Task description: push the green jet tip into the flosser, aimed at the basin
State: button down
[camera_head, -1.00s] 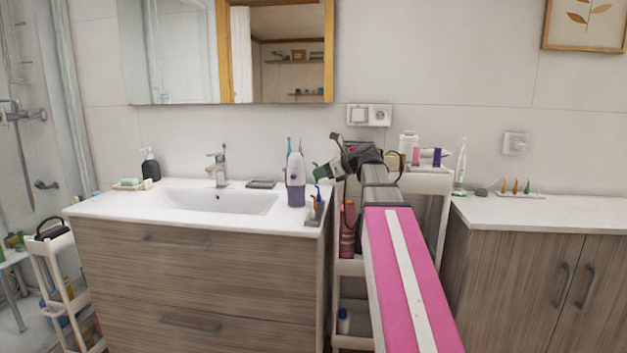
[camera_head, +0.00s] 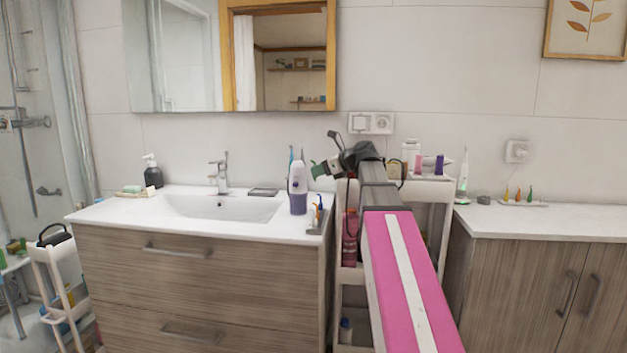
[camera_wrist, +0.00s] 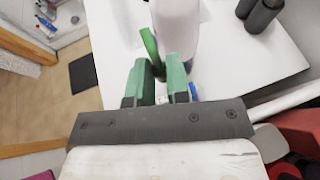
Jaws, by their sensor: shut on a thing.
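The flosser (camera_head: 298,177), white above with a purple base, stands upright on the basin counter's right side. Its pale body also shows at the top of the wrist view (camera_wrist: 178,25). The basin (camera_head: 220,206) is left of the flosser. My gripper (camera_head: 317,170) is just right of the flosser's upper part. In the wrist view its green fingers (camera_wrist: 159,75) are close together on a curved green piece, which appears to be the green jet tip (camera_wrist: 150,45). The tip lies in front of the flosser; I cannot tell whether they touch.
A small stand (camera_head: 316,228) with blue and orange tips is at the counter's front right edge. A white cart (camera_head: 437,188) with bottles stands between the counters. A tray of small coloured tips (camera_head: 518,203) is on the right counter. A soap bottle (camera_head: 153,174) stands left.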

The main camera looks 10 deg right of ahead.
jog(key=w+a+r, duration=0.2)
jog(key=w+r, duration=0.1)
jog(key=r, duration=0.3)
jog(key=w+a+r, duration=0.3)
jog(key=r, duration=0.4)
jog(key=shift+a+r, duration=0.15)
jog(key=shift+f, duration=2.9)
jog(key=shift+f, duration=1.3)
jog(key=c, duration=1)
grip_release()
jog(key=v, duration=1.1)
jog(key=shift+f, duration=0.1)
